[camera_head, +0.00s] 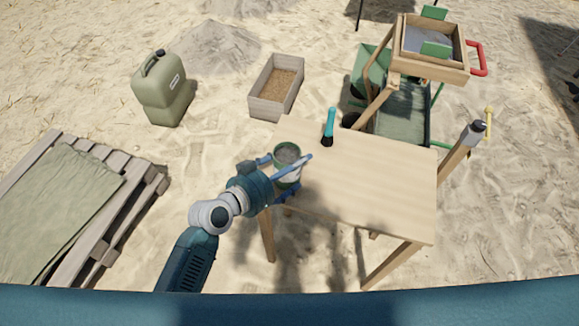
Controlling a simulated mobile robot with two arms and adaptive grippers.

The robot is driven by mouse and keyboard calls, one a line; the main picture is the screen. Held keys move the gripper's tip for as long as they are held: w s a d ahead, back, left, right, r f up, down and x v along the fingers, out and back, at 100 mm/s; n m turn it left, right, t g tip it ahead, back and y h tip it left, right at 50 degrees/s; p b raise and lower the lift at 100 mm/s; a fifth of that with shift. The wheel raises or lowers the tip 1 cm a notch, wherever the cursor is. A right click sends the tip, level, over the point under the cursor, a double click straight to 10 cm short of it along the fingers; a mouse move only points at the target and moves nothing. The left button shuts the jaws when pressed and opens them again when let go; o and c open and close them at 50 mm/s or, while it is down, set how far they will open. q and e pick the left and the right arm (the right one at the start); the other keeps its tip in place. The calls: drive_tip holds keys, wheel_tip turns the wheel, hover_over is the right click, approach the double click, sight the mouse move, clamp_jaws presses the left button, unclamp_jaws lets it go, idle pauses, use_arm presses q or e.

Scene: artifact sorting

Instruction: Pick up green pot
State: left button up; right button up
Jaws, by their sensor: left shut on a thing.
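The green pot (287,153) is at the left end of the wooden table (372,190). It is a small round pot with a green rim, a greyish inside and a pale band lower down. My left gripper (287,171) comes in from the left and is shut on the pot, with blue fingers on either side of it. The fingers and the wrist hide part of the pot's side. I cannot tell whether the pot's base touches the table. My right gripper is not in view.
A wooden sieve box (430,50) stands behind at the right, above a green cart. A wooden crate (277,88), a jerrycan (163,88) and a pallet (75,205) are on the sand. The table's middle is clear.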

use_arm(q)
wheel_tip(320, 180, up, 20)
drive_tip(key=p, duration=0.1)
idle(0.4)
idle(0.3)
